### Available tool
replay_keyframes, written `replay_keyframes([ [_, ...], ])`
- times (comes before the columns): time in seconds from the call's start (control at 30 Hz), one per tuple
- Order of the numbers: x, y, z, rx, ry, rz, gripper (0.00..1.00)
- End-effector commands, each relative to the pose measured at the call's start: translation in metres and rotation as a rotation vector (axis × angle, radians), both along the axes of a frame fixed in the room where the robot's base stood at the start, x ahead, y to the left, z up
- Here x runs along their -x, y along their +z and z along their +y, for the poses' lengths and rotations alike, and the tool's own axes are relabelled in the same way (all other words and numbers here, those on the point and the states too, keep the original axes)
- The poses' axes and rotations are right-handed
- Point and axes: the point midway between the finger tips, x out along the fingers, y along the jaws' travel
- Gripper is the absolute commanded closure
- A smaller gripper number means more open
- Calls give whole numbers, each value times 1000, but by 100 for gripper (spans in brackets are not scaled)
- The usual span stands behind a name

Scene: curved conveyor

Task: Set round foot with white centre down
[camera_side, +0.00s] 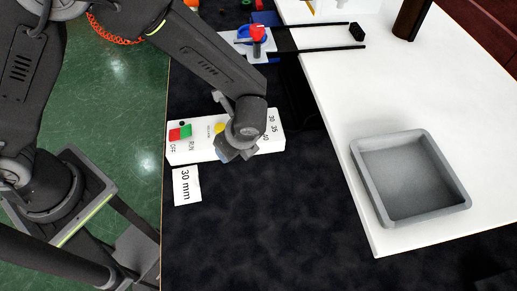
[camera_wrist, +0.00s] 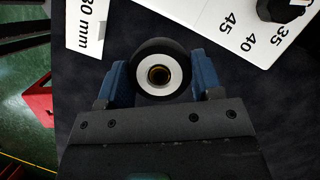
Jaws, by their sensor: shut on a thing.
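The round foot (camera_wrist: 159,91) is a black ring with a white centre and a brass-coloured hole. In the wrist view it sits between the two blue fingers of my gripper (camera_wrist: 159,77), its white face toward the camera. My gripper is shut on it. In the side view my gripper (camera_side: 234,150) is over the front edge of the white control box, and the foot cannot be made out there. How far the foot is above the dark surface cannot be told.
The white control box (camera_side: 190,151) has buttons and a numbered scale. A "30 mm" label (camera_side: 187,187) lies in front of it. A grey, empty-looking tray (camera_side: 362,178) stands on the white surface (camera_side: 330,100) at right. Dark surface in front is clear.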

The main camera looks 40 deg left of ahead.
Motion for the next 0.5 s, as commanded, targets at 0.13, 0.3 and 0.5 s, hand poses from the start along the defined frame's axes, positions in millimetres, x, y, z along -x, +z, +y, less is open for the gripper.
replay_keyframes([
  [0.13, 0, 7, 0, 0, 1, 1, 68],
  [0.3, -1, 26, 0, 3, 1, -4, 68],
  [0.5, -1, 104, -1, 9, 2, -12, 68],
])
